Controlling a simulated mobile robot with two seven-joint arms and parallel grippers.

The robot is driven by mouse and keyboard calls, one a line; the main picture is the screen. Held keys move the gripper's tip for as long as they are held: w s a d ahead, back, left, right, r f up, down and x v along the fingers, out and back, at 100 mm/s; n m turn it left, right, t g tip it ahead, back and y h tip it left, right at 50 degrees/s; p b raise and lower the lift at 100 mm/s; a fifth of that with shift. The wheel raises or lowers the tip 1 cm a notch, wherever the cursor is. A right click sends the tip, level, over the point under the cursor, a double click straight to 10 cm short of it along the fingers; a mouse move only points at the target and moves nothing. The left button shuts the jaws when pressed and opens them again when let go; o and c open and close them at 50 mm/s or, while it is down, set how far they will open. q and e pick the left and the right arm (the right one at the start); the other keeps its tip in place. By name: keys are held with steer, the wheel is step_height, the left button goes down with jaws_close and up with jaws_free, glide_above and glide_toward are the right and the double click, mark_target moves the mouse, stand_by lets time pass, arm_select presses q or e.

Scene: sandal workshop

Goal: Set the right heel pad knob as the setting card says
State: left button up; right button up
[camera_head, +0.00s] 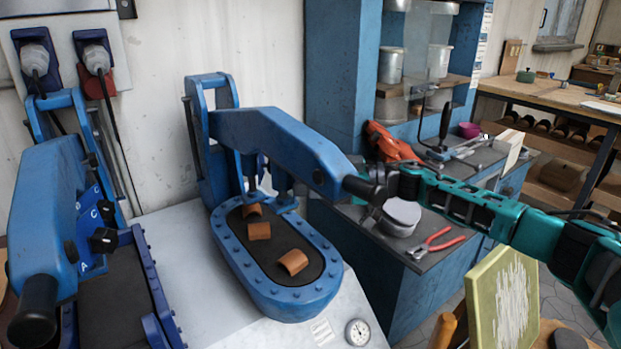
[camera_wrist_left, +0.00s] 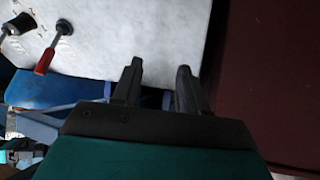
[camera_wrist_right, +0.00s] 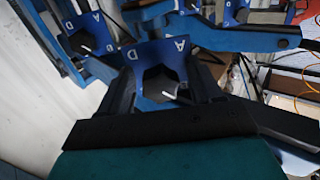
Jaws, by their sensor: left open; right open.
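Two blue presses stand side by side in the head view, a left press (camera_head: 45,205) and a right press (camera_head: 262,140). My right gripper (camera_head: 368,192) is at the front end of the right press's arm. In the right wrist view it (camera_wrist_right: 165,92) is open, with a dark knob (camera_wrist_right: 160,84) between its fingers. I cannot tell whether they touch it. The knob has a white pointer mark and sits on a blue lettered plate (camera_wrist_right: 178,52) showing A and D. My left gripper (camera_wrist_left: 158,85) is open and empty. No setting card is readable.
A second lettered plate with a dark knob (camera_wrist_right: 82,42) is at the left of the right wrist view. Brown pads (camera_head: 293,262) lie on the right press's bed. A gauge (camera_head: 357,332) is on the pale base. Red pliers (camera_head: 436,243) lie on the blue cabinet.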

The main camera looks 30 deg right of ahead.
steer(key=shift+c, duration=0.5)
steer(key=c, duration=0.9)
steer(key=shift+c, duration=0.2)
